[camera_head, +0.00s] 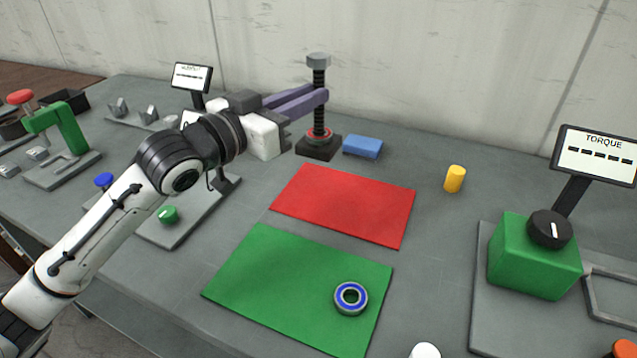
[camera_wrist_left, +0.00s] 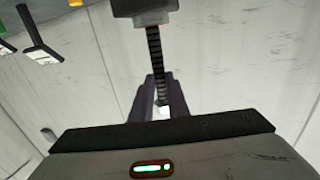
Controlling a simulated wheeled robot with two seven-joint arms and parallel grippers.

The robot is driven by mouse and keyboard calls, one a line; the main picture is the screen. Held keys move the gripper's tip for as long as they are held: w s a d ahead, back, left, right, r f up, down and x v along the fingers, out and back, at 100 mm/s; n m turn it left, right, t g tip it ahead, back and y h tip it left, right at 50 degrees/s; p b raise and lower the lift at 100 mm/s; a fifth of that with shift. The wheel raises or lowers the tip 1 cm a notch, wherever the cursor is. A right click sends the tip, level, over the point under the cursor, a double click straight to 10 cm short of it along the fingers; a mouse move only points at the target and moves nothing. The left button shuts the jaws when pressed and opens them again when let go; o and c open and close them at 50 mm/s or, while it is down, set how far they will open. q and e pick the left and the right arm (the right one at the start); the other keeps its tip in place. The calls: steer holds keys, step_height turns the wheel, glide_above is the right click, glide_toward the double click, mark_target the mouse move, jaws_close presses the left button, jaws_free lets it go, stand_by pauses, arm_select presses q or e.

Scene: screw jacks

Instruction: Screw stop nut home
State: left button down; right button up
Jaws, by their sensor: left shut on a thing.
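A screw jack stands upright at the back of the table, with a dark square base (camera_head: 318,150), a red ring (camera_head: 318,133), a black threaded screw (camera_head: 319,112) and a grey cap-like piece (camera_head: 318,60) on top. I cannot tell which piece is the stop nut. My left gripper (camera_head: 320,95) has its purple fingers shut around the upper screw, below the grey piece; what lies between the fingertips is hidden. The upside-down left wrist view shows the screw (camera_wrist_left: 155,60) running between the fingers (camera_wrist_left: 160,92), with a pale piece behind them. My right gripper is not in view.
A blue block (camera_head: 362,147) lies just right of the jack, and a yellow cylinder (camera_head: 455,179) stands further right. Red (camera_head: 345,205) and green (camera_head: 280,285) mats lie in front; a bearing (camera_head: 351,298) rests on the green one. A torque station (camera_head: 535,258) stands right.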

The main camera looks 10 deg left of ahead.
mark_target(305, 152)
arm_select(q)
steer(key=shift+f, duration=2.8)
steer(key=shift+f+b, duration=0.4)
steer(key=shift+f, duration=1.6)
steer(key=c, duration=2)
jaws_free()
steer(key=shift+f, duration=0.35)
steer(key=shift+o, duration=1.4)
